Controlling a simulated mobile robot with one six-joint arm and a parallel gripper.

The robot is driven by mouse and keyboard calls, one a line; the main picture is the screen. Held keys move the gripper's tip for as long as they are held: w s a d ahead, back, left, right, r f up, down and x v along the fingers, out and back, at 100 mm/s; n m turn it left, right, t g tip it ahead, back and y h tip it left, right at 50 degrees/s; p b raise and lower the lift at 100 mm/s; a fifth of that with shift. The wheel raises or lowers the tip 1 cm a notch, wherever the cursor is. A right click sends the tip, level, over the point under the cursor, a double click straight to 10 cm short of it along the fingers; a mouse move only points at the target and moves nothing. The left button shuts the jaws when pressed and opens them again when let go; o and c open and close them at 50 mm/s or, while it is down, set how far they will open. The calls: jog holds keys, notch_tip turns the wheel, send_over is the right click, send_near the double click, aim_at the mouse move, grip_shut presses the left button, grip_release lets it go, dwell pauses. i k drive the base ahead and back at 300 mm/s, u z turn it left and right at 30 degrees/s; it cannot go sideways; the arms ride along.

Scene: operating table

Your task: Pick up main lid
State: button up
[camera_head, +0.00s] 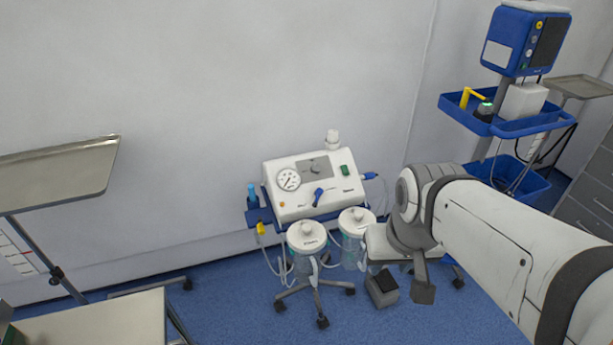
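A suction unit (313,185) with a round gauge stands on a wheeled stand near the wall. Two clear jars hang at its front, each with a round white lid on top: a left lid (306,235) and a right lid (356,220). Both lids sit on their jars, and small print on them is too blurred to read, so I cannot tell which is the main lid. My gripper (403,289) is to the right of the right jar, pointing down, its two dark fingers apart with nothing visible between them.
Clear tubes (268,256) hang around the jars. The wheeled stand's legs (318,298) spread on the blue floor. A metal tray (60,172) and a pale table top (95,318) are at the left. A blue medical cart (507,126) stands at the back right.

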aim_at(305, 235)
jog(key=i, duration=0.85)
jog(key=u, duration=0.05)
